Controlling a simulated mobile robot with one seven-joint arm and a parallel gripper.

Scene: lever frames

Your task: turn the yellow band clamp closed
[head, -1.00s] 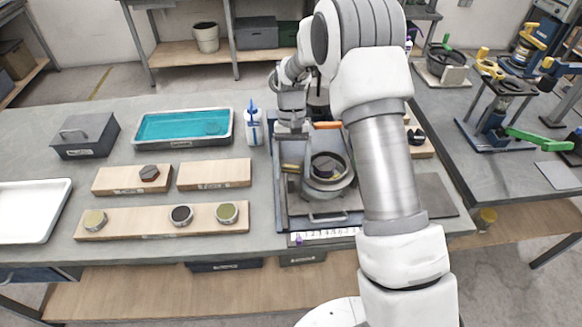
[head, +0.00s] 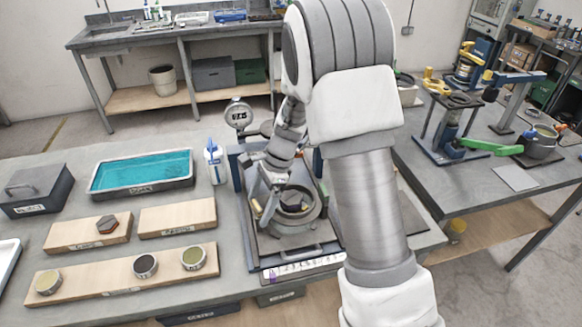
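On the work table, a metal tray fixture (head: 262,246) with blue sides holds a round grey pot-like part (head: 292,220) with a dark opening. A small yellowish piece (head: 256,206), possibly the band clamp's lever, shows at the left of this part. I cannot make out the band itself or how far it is turned. My gripper (head: 266,206) points down at the left side of the round part, close to the yellowish piece. Its fingers are small and partly hidden, so I cannot tell if they touch it or are open or shut.
A dial gauge (head: 238,114) stands behind the fixture, and a white bottle (head: 214,162) stands to its left. A teal-filled tray (head: 142,173), a grey lidded box (head: 36,188) and wooden boards (head: 120,274) with round parts lie further left. Other yellow clamp-like parts (head: 436,84) stand on the right table.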

